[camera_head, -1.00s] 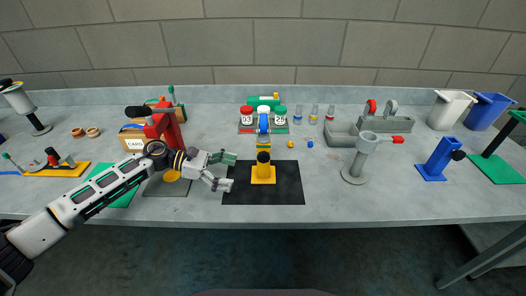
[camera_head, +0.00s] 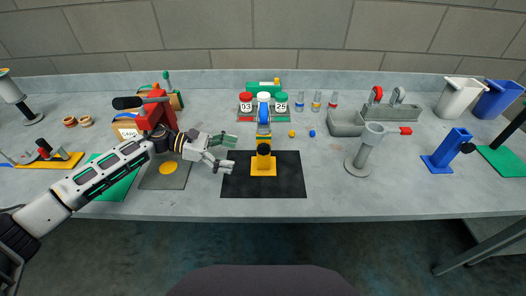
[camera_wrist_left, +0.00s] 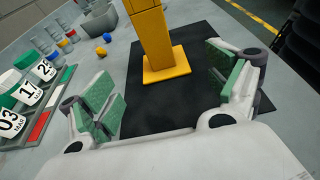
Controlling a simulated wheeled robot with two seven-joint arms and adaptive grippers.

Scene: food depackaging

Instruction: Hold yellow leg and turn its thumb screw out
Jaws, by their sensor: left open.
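The yellow leg (camera_head: 264,167) stands upright on its square yellow foot on a black mat (camera_head: 290,187). It also shows in the left wrist view (camera_wrist_left: 153,38), between and beyond my fingers, with its top cut off. A dark round knob (camera_head: 264,149), which looks like the thumb screw, is on its front side facing me. A blue piece shows at or behind its top. My left gripper (camera_head: 228,154) is open and empty, left of the leg and apart from it. It also shows in the left wrist view (camera_wrist_left: 172,96). My right gripper is not in view.
A blue leg (camera_head: 446,150) with a dark knob stands at the right. A grey stand (camera_head: 368,147) with a red handle is nearer. A red press (camera_head: 154,117) stands behind my left arm. Numbered jars (camera_head: 246,102) are at the back. Bare table lies right of the mat.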

